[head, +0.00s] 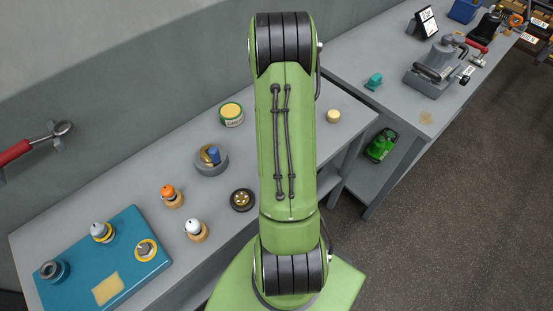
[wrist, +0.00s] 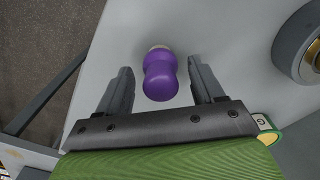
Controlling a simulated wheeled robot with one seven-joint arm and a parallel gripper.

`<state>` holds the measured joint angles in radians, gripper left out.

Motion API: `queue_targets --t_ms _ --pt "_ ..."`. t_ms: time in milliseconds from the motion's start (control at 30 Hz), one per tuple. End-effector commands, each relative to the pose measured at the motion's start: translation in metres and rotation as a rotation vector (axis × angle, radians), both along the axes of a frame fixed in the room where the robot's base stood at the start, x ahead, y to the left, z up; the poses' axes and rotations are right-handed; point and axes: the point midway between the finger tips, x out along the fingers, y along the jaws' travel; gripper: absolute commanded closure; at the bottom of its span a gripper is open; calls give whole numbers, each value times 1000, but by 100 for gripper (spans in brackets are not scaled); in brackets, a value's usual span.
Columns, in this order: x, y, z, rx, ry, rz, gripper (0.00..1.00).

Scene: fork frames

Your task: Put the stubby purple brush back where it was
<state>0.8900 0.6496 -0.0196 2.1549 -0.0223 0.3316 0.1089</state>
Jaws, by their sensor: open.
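The stubby purple brush (wrist: 160,76) shows in the wrist view as a short, rounded purple handle with a narrower waist and a pale band at its far end. It is on the grey bench top (wrist: 225,25). My gripper (wrist: 160,72) is open, with one dark finger on each side of the brush. There is a visible gap between the handle and each finger. In the head view, my green arm hides both the brush and the gripper.
The head view shows a grey bowl (head: 211,162), a green-and-white can (head: 232,114), a black wheel (head: 242,200), an orange-topped brush (head: 170,194), a white-topped brush (head: 195,230) and a teal board (head: 128,235) on the bench. A small yellow-topped piece (head: 333,117) stands right of my arm.

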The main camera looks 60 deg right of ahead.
Motion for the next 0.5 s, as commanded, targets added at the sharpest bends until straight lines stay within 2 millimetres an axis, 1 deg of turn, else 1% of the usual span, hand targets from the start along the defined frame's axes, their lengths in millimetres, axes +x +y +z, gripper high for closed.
queue_targets --t_ms 33,200,333,400,500 --pt "1 -1 17 -5 -5 0 33" --pt "1 -1 65 -5 -5 1 33" --pt "0 -1 90 -4 -4 1 33" --pt "0 0 97 -3 -2 1 33" --pt "-1 0 102 -1 -1 0 33"
